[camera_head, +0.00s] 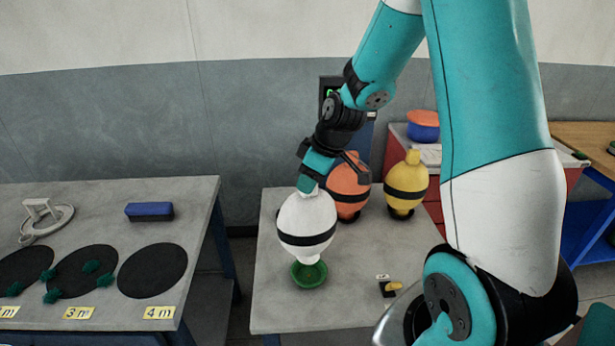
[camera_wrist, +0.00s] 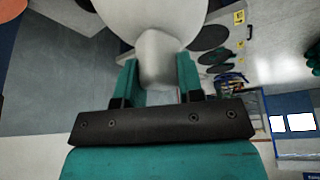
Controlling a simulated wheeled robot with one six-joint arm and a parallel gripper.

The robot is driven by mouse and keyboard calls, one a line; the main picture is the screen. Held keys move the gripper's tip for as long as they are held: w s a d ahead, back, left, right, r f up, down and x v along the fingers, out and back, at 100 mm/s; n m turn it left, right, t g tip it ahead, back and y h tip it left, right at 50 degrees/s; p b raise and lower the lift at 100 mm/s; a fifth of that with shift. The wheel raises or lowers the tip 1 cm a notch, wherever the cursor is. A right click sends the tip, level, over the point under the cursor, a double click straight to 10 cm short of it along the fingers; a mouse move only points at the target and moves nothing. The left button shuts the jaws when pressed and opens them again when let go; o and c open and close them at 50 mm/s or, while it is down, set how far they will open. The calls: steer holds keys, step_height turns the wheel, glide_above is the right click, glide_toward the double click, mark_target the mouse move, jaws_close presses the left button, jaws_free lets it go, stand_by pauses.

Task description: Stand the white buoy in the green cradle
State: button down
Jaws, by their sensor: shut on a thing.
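The white buoy (camera_head: 306,222) with a black band is upright over the green cradle (camera_head: 309,275) on the right table. Its lower end is at the cradle; I cannot tell whether it rests in it or hangs just above it. My gripper (camera_head: 310,183) is shut on the buoy's top neck from above. In the wrist view my gripper (camera_wrist: 157,80) has its teal fingers on both sides of the neck of the white buoy (camera_wrist: 152,20). The inside of the cradle is mostly hidden.
An orange buoy (camera_head: 347,182) and a yellow buoy (camera_head: 406,186) stand close behind to the right. A small black block with a yellow part (camera_head: 390,288) lies at the front right. The left table (camera_head: 100,205) holds black discs and a blue block (camera_head: 149,211).

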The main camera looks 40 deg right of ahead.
steer(key=shift+f+b, duration=2.55)
steer(key=shift+f, duration=0.95)
steer(key=shift+f+b, duration=0.5)
steer(key=shift+f, duration=0.1)
steer(key=c, duration=0.7)
jaws_free()
steer(key=shift+s, duration=0.1)
steer(key=shift+o, duration=0.2)
steer(key=b+v, duration=0.1)
steer(key=v, duration=1.6)
steer(key=shift+s+b, duration=0.2)
steer(key=shift+b, duration=0.15)
steer(key=shift+r, duration=0.1)
